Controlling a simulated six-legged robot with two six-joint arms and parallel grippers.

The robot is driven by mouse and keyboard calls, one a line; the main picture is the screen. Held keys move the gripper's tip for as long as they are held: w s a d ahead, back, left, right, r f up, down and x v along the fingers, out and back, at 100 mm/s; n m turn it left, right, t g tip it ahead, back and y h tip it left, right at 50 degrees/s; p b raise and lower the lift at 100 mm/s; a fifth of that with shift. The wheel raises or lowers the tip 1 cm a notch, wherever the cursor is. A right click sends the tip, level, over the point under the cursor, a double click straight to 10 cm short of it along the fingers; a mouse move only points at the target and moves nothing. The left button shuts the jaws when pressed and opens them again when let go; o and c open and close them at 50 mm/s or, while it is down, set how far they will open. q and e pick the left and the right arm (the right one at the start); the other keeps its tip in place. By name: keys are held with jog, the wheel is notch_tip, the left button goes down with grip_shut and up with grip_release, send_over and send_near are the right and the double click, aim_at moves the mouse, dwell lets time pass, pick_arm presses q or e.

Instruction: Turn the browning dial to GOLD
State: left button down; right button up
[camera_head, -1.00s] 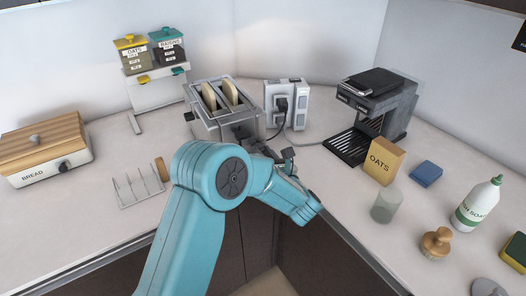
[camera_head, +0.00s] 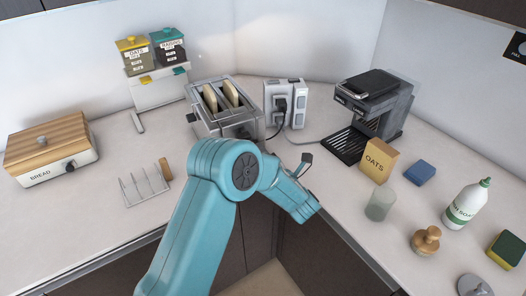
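The silver toaster (camera_head: 224,122) stands in the back corner of the counter with two bread slices (camera_head: 220,97) in its slots. A dark part (camera_head: 243,133) shows low on its front, close above my arm. I cannot tell whether it is the browning dial, and no GOLD mark can be read. My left arm comes up from the bottom and bends in front of the toaster. Part of the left gripper (camera_head: 304,164) shows as a dark finger right of the toaster, apart from it. The arm hides the rest, so its opening is unclear. My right gripper is not in view.
A white socket block (camera_head: 298,92) with a black plug stands right of the toaster. A wire toast rack (camera_head: 143,188) and bread bin (camera_head: 45,150) are left. The counter's front edge runs beneath my arm.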

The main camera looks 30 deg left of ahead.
pick_arm(q)
jog(key=shift+m, duration=0.6)
jog(key=c, duration=0.8)
grip_release()
jog(key=shift+c, duration=0.2)
jog(key=b+v, duration=0.2)
jog(key=v, duration=1.4)
jog(key=shift+s+d+r, duration=0.1)
